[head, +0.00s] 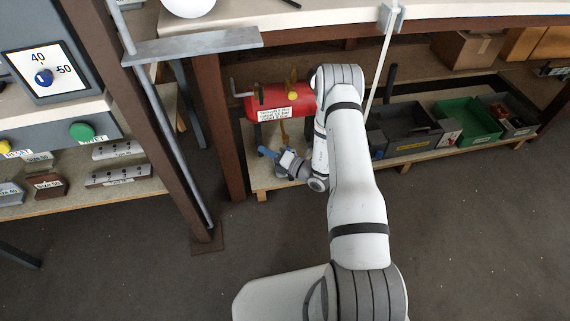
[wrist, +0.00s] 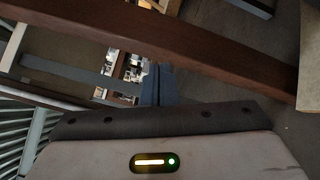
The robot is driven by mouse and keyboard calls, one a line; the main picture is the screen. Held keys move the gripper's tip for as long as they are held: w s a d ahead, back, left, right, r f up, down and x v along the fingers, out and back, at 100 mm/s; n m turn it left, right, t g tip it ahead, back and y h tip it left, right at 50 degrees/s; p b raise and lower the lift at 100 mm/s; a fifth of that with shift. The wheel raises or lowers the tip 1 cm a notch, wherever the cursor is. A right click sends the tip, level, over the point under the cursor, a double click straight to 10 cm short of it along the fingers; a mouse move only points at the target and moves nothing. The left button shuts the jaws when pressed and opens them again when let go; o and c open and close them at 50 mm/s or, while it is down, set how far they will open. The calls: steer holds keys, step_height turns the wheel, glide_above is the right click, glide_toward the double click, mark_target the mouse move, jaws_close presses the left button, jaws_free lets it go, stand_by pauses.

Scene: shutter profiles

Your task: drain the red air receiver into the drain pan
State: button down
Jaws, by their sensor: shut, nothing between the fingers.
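The red air receiver (head: 290,101) lies on the low shelf under the bench, with a white label on its front and yellow fittings on top. A brass-coloured part (head: 285,132) hangs below it. My gripper (head: 264,151) is in front of and below the receiver, its blue fingers pointing left, apart from the tank. In the wrist view the fingers (wrist: 158,84) are together with nothing between them. My arm hides the receiver's right end. I cannot make out the drain pan; my gripper and wrist cover much of the space under the tank.
A brown bench post (head: 221,125) stands just left of the receiver, and a sloping grey metal bar (head: 172,140) further left. A dark crate (head: 408,148) and a green crate (head: 466,121) sit right of my arm. The floor in front is clear.

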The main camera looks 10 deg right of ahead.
mark_target(288, 148)
steer(key=s+d+f+m+t+h+b, duration=0.1)
steer(key=d+f+m+t+h, duration=0.1)
steer(key=d+f+m+h, duration=0.45)
steer(key=s+d+f+m+t+h, duration=0.1)
steer(key=f+m+t, duration=0.15)
steer(key=f, duration=0.65)
steer(key=w+d+b, duration=0.1)
steer(key=w+b, duration=0.4)
steer(key=w, duration=0.4)
steer(key=shift+f, duration=0.2)
steer(key=shift+d, duration=0.1)
